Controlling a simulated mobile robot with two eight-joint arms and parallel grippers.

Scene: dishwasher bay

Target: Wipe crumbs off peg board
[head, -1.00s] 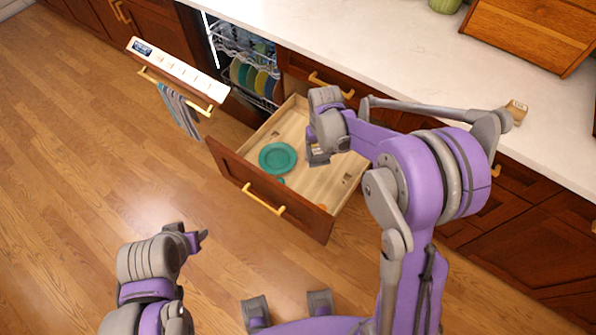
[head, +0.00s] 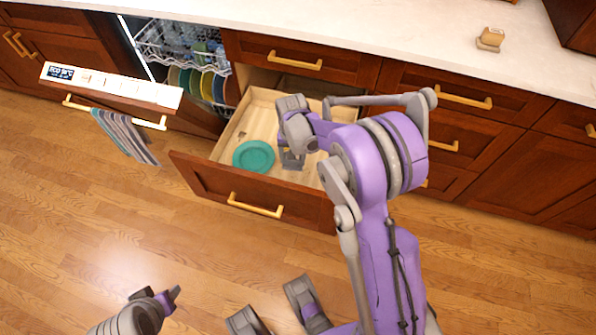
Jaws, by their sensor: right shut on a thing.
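The open drawer (head: 262,104) has a pale wooden floor, which appears to be the peg board (head: 263,122). A teal plate (head: 253,157) lies on it at the left front. My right gripper (head: 292,161) is down inside the drawer, just right of the plate. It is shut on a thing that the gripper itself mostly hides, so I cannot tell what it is. No crumbs can be made out at this size. My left gripper (head: 172,295) is low at the left, above the floor and away from the drawer; its jaw opening is unclear.
The dishwasher (head: 180,45) stands open left of the drawer, with plates in its rack. Its door (head: 110,84) juts out, with a striped towel (head: 125,135) hanging from it. A small tan block (head: 490,38) sits on the white counter (head: 400,30).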

